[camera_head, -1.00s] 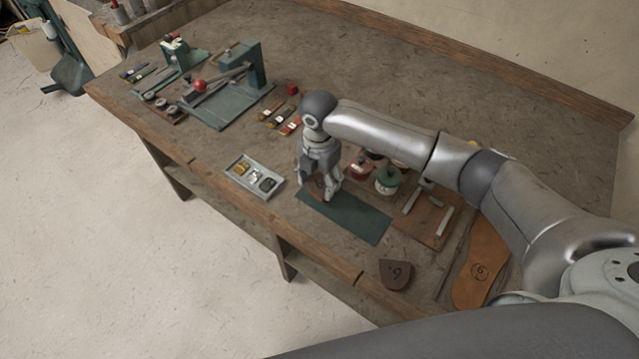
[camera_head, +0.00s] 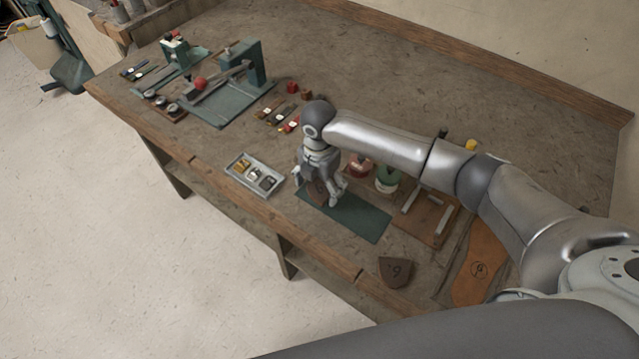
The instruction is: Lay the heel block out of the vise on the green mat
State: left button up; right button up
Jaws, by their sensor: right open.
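The green mat (camera_head: 358,219) lies near the front edge of the bench. A brown piece, seemingly the heel block (camera_head: 317,194), is at the mat's left end, partly hidden by my right gripper. My right gripper (camera_head: 318,187) points down over it with its fingers open, one on each side of it. Whether a finger touches it I cannot tell. A board with two grey bars (camera_head: 429,214), possibly the vise, stands right of the mat with nothing seen between the bars. My left gripper is not in view.
A grey tray of small parts (camera_head: 251,182) is left of the mat. Spools (camera_head: 386,179) stand behind the mat. A green lever press (camera_head: 254,64) is at far left.

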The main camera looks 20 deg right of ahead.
aim_at(319, 188)
jog(key=shift+r, duration=0.1)
notch_tip(319, 188, up, 12)
jog(key=b, duration=0.1)
jog(key=shift+b, duration=0.4)
dwell(0.4)
